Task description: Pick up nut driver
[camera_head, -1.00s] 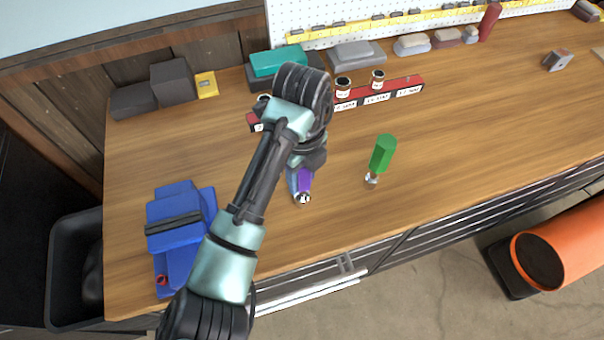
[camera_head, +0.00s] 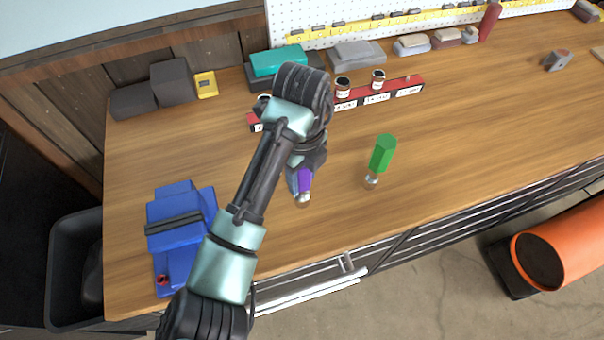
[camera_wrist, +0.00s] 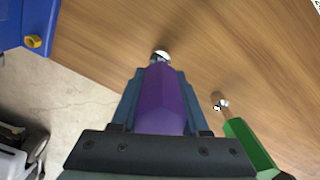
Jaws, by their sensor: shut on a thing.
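A nut driver with a purple handle (camera_wrist: 162,102) and a short metal tip is between the fingers of my gripper (camera_wrist: 160,90) in the wrist view. The gripper is shut on the purple handle. In the head view the purple nut driver (camera_head: 305,181) shows below my wrist, its metal end toward the bench front; my arm hides most of the gripper. I cannot tell whether the purple driver touches the bench.
A blue case (camera_head: 180,222) lies at the left. A red labelled rack (camera_head: 378,96) with small jars stands behind my gripper. A pegboard (camera_head: 310,18) edges the back. An orange cylinder (camera_head: 575,245) is off the bench front.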

